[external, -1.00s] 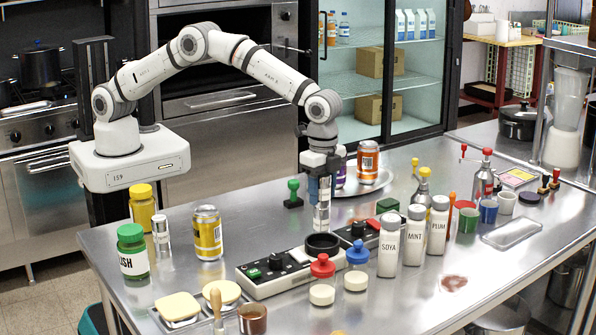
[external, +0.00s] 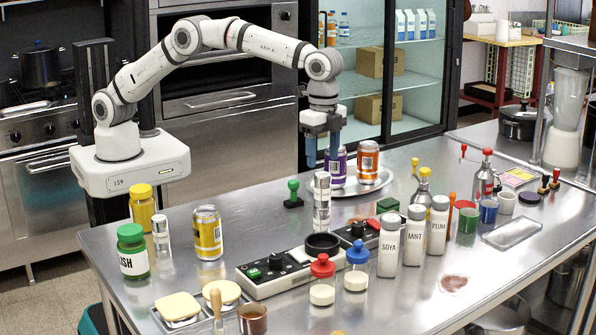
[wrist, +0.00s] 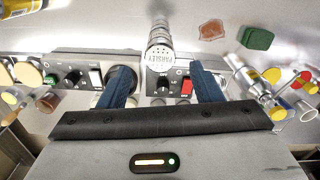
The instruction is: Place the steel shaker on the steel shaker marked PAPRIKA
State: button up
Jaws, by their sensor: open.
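A steel shaker (external: 322,182) stands upright on top of another steel shaker (external: 321,215) on the counter behind the control panels, forming a small stack that looks straight. In the wrist view the upper shaker (wrist: 159,40) shows a lid reading PARSLEY. I cannot read a PAPRIKA mark on the lower one, which is mostly hidden in the wrist view. My gripper (external: 323,162) is open and empty, just above the stack and clear of it. In the wrist view its two blue fingers (wrist: 164,80) are spread wide.
A plate (external: 346,190) with a purple can (external: 337,168) and an orange can (external: 367,163) stands close behind the stack. Black panels (external: 290,272) lie in front. Another steel shaker (external: 161,234) stands at the far left.

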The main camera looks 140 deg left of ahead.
jog(key=shift+r, duration=1.3)
jog(key=shift+d+r, duration=0.25)
jog(key=shift+r, duration=0.1)
jog(key=s+d+r+m+t, duration=0.1)
jog(key=s+d+r, duration=0.5)
jog(key=s+d, duration=0.3)
jog(key=s+d+r+t, duration=0.1)
jog(key=s+d+r, duration=0.6)
jog(key=d, duration=0.4)
jog(key=s+d+f, duration=0.2)
jog(key=s+d, duration=0.1)
jog(key=s, duration=0.4)
jog(key=s+d+f+t, duration=0.1)
jog(key=s+d, duration=0.3)
jog(key=s, duration=0.4)
jog(key=s+d+f, duration=0.3)
jog(key=s+f, duration=0.1)
jog(key=s, duration=0.4)
jog(key=shift+s+d+m+t, duration=0.2)
jog(key=shift+s+m+t, duration=0.05)
jog(key=shift+m+t, duration=0.05)
jog(key=shift+f, duration=0.1)
